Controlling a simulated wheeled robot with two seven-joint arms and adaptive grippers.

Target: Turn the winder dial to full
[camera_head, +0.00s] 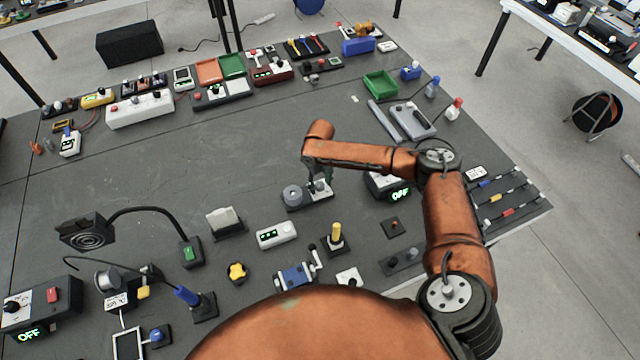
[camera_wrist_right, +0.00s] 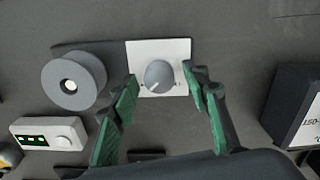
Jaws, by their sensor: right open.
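The winder is a dark base with a grey spool (camera_head: 292,195) on its left and a white plate with a dial on its right. In the right wrist view the grey round dial (camera_wrist_right: 159,76) sits on the white plate (camera_wrist_right: 178,50), its pointer line slanting to the lower left. The spool (camera_wrist_right: 75,80) is left of it. My right gripper (camera_wrist_right: 162,82) is open, its green fingers on either side of the dial, apart from it. In the head view the right gripper (camera_head: 322,182) is over the plate and partly hides the dial. My left gripper is not in view.
A white box with a green display (camera_head: 277,235) is in front of the winder. A dark box reading OFF (camera_head: 385,187) stands close to its right. A yellow-handled lever (camera_head: 336,236) is nearer me. The table behind the winder is clear.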

